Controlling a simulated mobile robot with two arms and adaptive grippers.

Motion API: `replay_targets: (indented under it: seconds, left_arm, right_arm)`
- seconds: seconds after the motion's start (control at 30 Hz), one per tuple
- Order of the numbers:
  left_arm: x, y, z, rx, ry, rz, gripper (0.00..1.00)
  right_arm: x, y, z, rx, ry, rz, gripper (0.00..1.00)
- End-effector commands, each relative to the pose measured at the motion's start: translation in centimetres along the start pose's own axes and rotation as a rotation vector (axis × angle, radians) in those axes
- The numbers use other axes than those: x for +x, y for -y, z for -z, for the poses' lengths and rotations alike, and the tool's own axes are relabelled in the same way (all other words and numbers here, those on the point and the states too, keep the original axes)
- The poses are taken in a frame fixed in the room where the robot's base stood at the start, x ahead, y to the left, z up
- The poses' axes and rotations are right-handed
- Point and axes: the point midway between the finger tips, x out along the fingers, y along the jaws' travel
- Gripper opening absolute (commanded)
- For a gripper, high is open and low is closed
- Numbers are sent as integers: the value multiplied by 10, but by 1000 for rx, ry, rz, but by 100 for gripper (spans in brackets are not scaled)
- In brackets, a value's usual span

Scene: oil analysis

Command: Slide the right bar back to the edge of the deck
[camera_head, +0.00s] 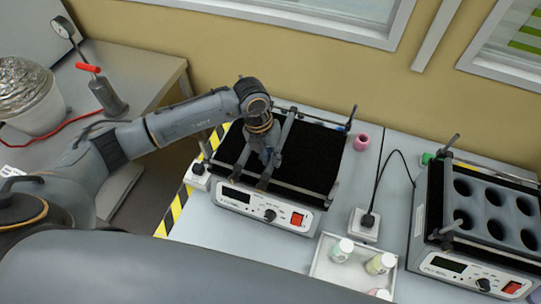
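The shaker (265,210) stands on the grey table, with a black deck (315,155) on top. A grey bar (283,132) runs front to back across the deck, left of its middle. The wide black area to its right, up to the deck's right edge, is bare. Another narrow bar shows close to its left, partly behind my gripper. My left gripper (264,155) points down over the deck, right at these bars. Its fingertips are small and dark against the deck, so I cannot tell if they grip a bar. My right gripper is not in view.
A second device (480,225) with round holes stands at the right. A white tray (325,262) with several capped bottles lies in front, beside a power socket (363,225). A pink cup (361,142) stands behind. The foil-covered bowl (35,95) is at the far left.

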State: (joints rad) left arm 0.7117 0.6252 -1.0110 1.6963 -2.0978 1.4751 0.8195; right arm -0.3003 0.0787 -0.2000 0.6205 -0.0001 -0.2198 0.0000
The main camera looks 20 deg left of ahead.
Motion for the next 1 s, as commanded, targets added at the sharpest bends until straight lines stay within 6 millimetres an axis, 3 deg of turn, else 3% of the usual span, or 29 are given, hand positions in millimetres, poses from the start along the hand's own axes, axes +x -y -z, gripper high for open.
replay_targets:
  seconds: [0.33,0.73,0.83,1.0]
  left_arm:
    - [2,8,0,2,0,2,0]
    - [24,108,-1,5,0,5,0]
    - [26,122,0,3,0,3,0]
    - [25,130,0,0,0,0,0]
  right_arm:
    - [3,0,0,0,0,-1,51]
    - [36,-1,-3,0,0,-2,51]
    - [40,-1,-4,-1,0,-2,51]
    - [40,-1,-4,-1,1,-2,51]
